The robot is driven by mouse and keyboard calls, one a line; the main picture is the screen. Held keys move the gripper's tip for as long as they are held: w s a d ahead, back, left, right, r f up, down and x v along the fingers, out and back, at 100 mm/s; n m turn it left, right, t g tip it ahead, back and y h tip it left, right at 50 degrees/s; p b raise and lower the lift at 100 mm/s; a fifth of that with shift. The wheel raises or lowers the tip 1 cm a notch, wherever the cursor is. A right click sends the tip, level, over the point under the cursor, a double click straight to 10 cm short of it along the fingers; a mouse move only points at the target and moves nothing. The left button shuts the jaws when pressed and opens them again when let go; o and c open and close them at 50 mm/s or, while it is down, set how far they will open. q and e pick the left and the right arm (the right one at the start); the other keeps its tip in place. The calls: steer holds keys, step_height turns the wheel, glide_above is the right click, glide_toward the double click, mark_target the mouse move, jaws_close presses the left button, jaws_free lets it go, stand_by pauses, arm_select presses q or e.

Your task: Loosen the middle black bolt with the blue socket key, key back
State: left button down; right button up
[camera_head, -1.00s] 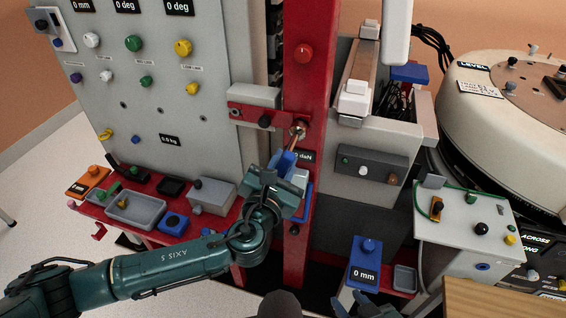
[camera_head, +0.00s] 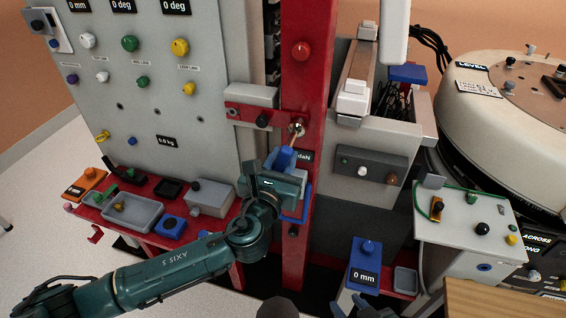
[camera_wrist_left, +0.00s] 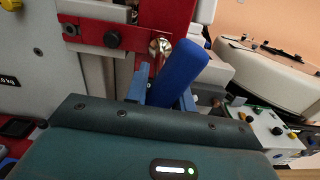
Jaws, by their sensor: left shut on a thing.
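My left gripper (camera_head: 281,172) is shut on the blue socket key (camera_head: 284,159), in front of the red upright. The key's thin metal shaft points up to a round metal end (camera_head: 297,129) at the right of the red crosspiece; contact there is unclear. In the left wrist view the blue handle (camera_wrist_left: 180,72) stands tilted, and the round metal end (camera_wrist_left: 160,46) shows beside it. My right gripper (camera_head: 362,308) is low at the bottom edge, apparently open and empty.
The red upright (camera_head: 305,80) stands close behind my left gripper. A blue-framed display is partly hidden by it. A red shelf (camera_head: 85,213) with grey trays (camera_head: 133,212) is at left. A blue 0 mm block (camera_head: 366,262) stands near my right gripper.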

arm_select(q)
steer(key=shift+s+f+n, duration=0.1)
steer(key=shift+f+n, duration=0.05)
steer(key=shift+n, duration=1.25)
steer(key=shift+r, duration=0.2)
arm_select(e)
steer(key=shift+f, duration=0.5)
arm_select(q)
steer(key=n, duration=0.1)
steer(key=n+b, duration=0.1)
steer(key=shift+f+n, duration=0.25)
steer(key=shift+n, duration=0.05)
steer(key=shift+n+b, duration=0.55)
steer(key=shift+n, duration=0.45)
steer(key=shift+r+n, duration=0.1)
steer(key=shift+n, duration=0.8)
steer(key=shift+r+n, duration=0.15)
steer(key=shift+n, duration=0.15)
arm_select(e)
step_height(320, 180, down, 2)
